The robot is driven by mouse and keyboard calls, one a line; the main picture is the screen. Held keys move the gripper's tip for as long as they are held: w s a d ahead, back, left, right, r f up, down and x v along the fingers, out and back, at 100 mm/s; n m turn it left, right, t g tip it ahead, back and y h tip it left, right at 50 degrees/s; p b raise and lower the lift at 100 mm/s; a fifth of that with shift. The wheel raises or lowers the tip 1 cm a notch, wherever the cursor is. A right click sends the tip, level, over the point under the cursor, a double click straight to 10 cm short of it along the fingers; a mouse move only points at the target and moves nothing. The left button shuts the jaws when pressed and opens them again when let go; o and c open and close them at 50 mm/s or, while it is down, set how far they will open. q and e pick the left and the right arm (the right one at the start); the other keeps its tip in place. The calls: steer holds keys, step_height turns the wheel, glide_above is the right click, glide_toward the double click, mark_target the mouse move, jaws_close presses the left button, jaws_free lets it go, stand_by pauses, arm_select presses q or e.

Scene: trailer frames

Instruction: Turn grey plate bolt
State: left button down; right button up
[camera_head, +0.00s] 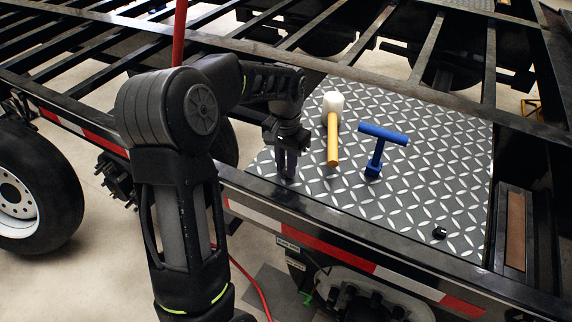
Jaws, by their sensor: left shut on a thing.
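The grey diamond-pattern plate (405,190) lies flat in the trailer frame. A small black bolt (439,232) stands on its near right part, with no gripper at it. My left arm reaches up and over from the lower left. My left gripper (287,172) points down at the plate's near left part, its fingers shut at the surface. What they hold is mostly hidden by the fingers; it appears to be another bolt of the plate. My right gripper is out of view.
A mallet with white head and yellow handle (333,142) lies on the plate, right of my left gripper. Dark frame beams (430,45) cross behind. A red-and-white striped rail (350,257) runs in front. A wheel (35,190) is at left.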

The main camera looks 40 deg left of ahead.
arm_select(q)
steer(key=shift+m, duration=0.3)
steer(key=c, duration=1.3)
jaws_free()
step_height(320, 180, up, 8)
steer(key=shift+f, duration=0.1)
